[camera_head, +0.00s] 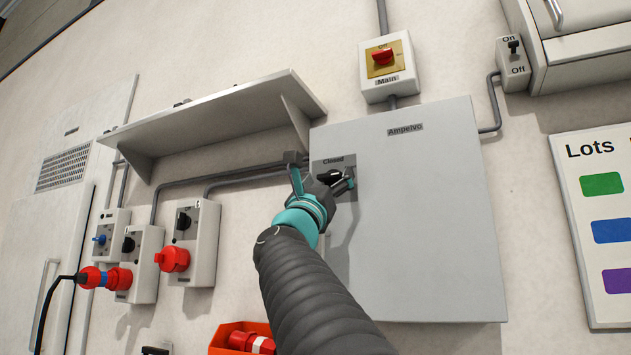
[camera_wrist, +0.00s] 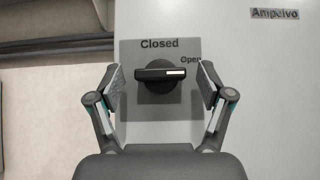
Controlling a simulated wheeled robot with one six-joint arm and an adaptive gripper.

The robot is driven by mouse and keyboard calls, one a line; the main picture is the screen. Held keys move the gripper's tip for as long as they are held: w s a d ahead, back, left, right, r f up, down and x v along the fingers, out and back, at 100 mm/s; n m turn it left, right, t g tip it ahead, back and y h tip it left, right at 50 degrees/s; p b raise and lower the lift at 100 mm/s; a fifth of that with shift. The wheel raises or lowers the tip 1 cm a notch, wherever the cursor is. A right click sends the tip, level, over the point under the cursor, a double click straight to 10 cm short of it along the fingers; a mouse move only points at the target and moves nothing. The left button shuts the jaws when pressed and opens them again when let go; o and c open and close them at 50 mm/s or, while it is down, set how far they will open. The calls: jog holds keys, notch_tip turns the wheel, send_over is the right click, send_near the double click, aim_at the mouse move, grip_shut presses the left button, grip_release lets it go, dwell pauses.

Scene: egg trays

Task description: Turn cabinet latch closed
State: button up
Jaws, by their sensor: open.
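The grey cabinet (camera_head: 430,220) labelled "Ampelvo" hangs on the wall, its door flush. Its black latch (camera_wrist: 160,74) sits on a darker plate (camera_wrist: 130,108) marked "Closed" at the top and "Open" at the right. In the wrist view the latch handle lies horizontal, its white mark at the right end, a little below the word "Open". My gripper (camera_wrist: 160,88) is open, with one finger on each side of the latch. A gap shows between each finger and the handle. In the head view my gripper (camera_head: 322,181) partly hides the latch and plate.
A shelf (camera_head: 210,118) juts out left of the cabinet. A main switch box (camera_head: 389,68) is above it. Socket boxes (camera_head: 195,240) with red plugs are at lower left, above an orange bin (camera_head: 220,338). The cabinet front right of my gripper is clear.

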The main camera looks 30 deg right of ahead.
jog(key=shift+c, duration=0.2)
jog(key=c, duration=1.1)
